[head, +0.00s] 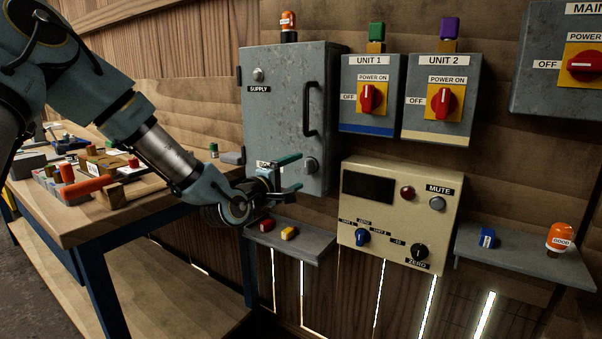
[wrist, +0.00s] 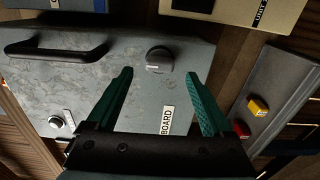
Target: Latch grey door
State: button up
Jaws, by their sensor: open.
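The grey door (head: 285,115) is the front of a wall cabinet, with a black bar handle (head: 309,108). It looks closed or nearly so; I cannot tell whether it sits flush. A round latch knob (head: 311,166) is at its lower right, and also shows in the wrist view (wrist: 159,59). My gripper (head: 297,172) is open and empty in front of the door's lower part. In the wrist view, its green fingers (wrist: 160,74) are spread, with the knob just beyond and between their tips. I see no contact. A BOARD label is partly hidden by the gripper in the head view.
A small shelf (head: 318,251) with a red and a yellow block is below my gripper. A beige control box (head: 349,226) stands close to the right. A cluttered workbench (head: 95,228) lies left, under my arm. A round SUPPLY fitting (head: 258,75) is at the door's upper left.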

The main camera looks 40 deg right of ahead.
jog(key=v, duration=0.7)
jog(key=shift+a+b, duration=0.2)
jog(key=shift+b, duration=0.2)
jog(key=w+a+f+m+t+y+p, duration=0.15)
jog(key=w+a+f+y, duration=0.35)
jog(key=a, duration=0.7)
jog(key=w+a+f+m+y+p, duration=0.25)
jog(key=w+a+y, duration=0.3)
jog(key=a, duration=0.65)
jog(key=s+a+r+g+y+p, duration=0.1)
jog(key=s+a, duration=0.4)
jog(key=a, duration=0.7)
jog(key=s+a+r+g+y+p, duration=0.2)
jog(key=s+a+y, duration=0.3)
jog(key=a, duration=0.6)
jog(key=shift+a+r+g+y+p, duration=0.3)
jog(key=shift+a+r+g+y, duration=0.1)
jog(key=shift+r+g, duration=0.3)
jog(key=shift+f, duration=0.1)
